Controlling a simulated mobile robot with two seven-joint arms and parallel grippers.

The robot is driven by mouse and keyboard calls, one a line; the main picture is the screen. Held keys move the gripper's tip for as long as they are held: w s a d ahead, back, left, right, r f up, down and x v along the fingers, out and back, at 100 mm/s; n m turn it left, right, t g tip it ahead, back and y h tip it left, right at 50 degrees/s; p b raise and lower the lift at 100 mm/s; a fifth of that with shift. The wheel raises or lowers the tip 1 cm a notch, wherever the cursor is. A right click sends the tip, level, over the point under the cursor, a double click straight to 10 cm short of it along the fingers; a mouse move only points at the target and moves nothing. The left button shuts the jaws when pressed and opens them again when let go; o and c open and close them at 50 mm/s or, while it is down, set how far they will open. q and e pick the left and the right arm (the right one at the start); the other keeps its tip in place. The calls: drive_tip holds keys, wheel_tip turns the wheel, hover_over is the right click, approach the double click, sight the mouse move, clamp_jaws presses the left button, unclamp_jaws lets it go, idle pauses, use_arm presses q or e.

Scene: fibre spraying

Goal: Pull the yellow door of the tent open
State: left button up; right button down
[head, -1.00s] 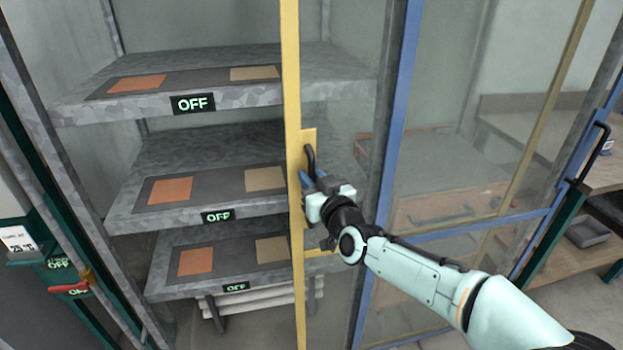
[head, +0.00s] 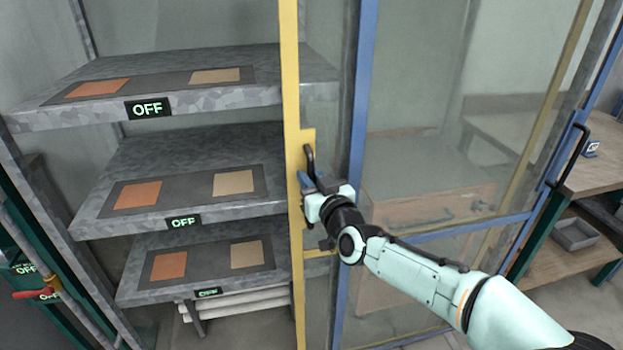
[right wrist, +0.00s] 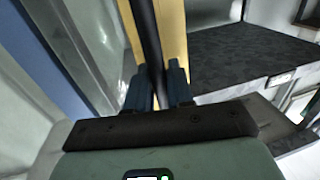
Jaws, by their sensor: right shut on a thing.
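The yellow door of the tent (head: 292,90) has a tall narrow frame with a clear pane and stands open along the shelves' right side. Its black handle (head: 309,158) sits on a yellow plate. My right gripper (head: 313,185) is shut on the handle, with my arm coming in from the lower right. In the right wrist view the black handle bar (right wrist: 147,40) runs between the two blue fingers of the gripper (right wrist: 157,88), with the yellow frame (right wrist: 172,35) behind it. My left gripper is not in view.
Grey shelves (head: 110,215) with orange and tan squares and OFF signs stand inside the tent on the left. A blue-framed door (head: 360,120) with a black handle (head: 570,155) is on the right. A wooden workbench (head: 590,180) stands at the far right.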

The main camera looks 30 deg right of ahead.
drive_tip(key=c, duration=1.2)
unclamp_jaws()
drive_tip(key=shift+o, duration=0.2)
drive_tip(key=s+a, duration=0.1)
drive_tip(key=s, duration=1.2)
drive_tip(key=shift+s, duration=0.15)
drive_tip(key=shift+a, duration=0.1)
